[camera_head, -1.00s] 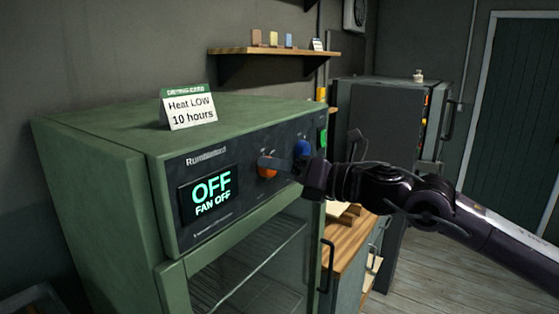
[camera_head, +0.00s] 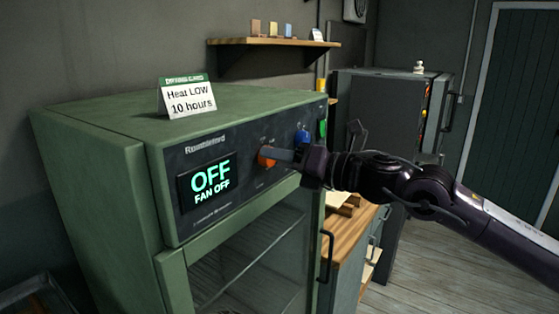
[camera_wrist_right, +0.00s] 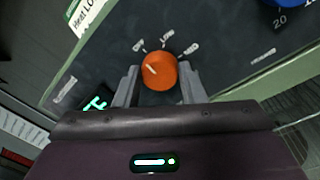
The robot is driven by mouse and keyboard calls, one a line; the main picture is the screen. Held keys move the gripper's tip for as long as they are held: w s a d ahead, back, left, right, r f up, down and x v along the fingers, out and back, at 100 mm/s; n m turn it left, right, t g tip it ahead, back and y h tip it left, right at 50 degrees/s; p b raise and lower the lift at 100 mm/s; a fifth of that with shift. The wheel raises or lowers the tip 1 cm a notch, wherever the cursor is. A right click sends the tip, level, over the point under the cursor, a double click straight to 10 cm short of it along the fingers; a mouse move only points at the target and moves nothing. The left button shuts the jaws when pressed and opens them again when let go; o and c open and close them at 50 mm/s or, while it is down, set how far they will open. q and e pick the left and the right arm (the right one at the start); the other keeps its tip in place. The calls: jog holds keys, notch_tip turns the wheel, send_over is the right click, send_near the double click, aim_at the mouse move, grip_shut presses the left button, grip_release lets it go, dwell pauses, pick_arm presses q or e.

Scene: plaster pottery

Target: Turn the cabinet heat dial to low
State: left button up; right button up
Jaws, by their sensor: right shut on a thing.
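The green cabinet (camera_head: 95,165) has a dark front panel with an orange heat dial (camera_head: 266,157) and a lit display (camera_head: 211,181) reading OFF and FAN OFF. My right gripper (camera_head: 276,156) reaches in from the right and is shut on the dial. In the right wrist view the two fingers flank the orange dial (camera_wrist_right: 160,72). Its white pointer line points up-left toward the OFF mark, with the LOW mark (camera_wrist_right: 166,36) above the dial and another mark at its upper right. A card (camera_head: 187,97) on the cabinet top reads Heat LOW, 10 hours. My left gripper is not in view.
A blue dial (camera_head: 302,137) and a green switch (camera_head: 323,128) sit right of the orange dial, close to my gripper. A glass door (camera_head: 250,265) is below the panel. A wooden shelf (camera_head: 270,43) hangs behind, and a grey cabinet (camera_head: 390,110) stands at the back right.

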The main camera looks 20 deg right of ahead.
jog(key=shift+f+m+t+b, duration=0.1)
jog(key=shift+m+t+b, duration=0.15)
jog(key=shift+m+b, duration=1.35)
jog(key=shift+f+m+t+b, duration=0.1)
jog(key=shift+m+t+b, duration=0.2)
jog(key=shift+m, duration=2.5)
jog(key=o, duration=1)
